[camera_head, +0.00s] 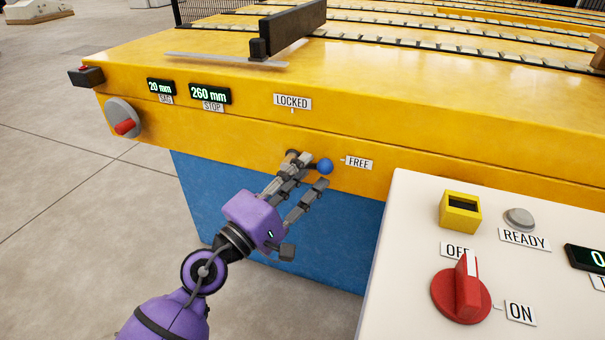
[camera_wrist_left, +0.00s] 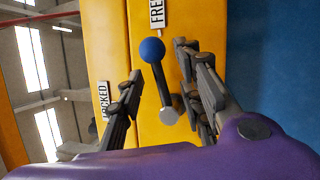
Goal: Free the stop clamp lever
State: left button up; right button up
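The stop clamp lever has a dark rod and a blue ball knob (camera_head: 326,167) on the front of the yellow table. Its ball points right toward the FREE label (camera_head: 358,162), away from the LOCKED label (camera_head: 292,101) above. My left gripper (camera_head: 314,172) is open, with its fingers around the lever. In the left wrist view the blue ball (camera_wrist_left: 152,50) and the rod (camera_wrist_left: 162,85) stand between the spread fingers (camera_wrist_left: 158,62). I see a gap on each side of the rod. The lever's hub is partly hidden by a finger in the head view. My right gripper is out of view.
A white control panel (camera_head: 400,270) with a red rotary switch (camera_head: 461,292) stands close on the right. A dark stop bar (camera_head: 293,25) lies on top of the yellow table (camera_head: 420,75). A red-pointer dial (camera_head: 123,120) is at the left. Open floor lies left.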

pick_arm(q)
jog(key=v, duration=1.2)
dwell(0.3)
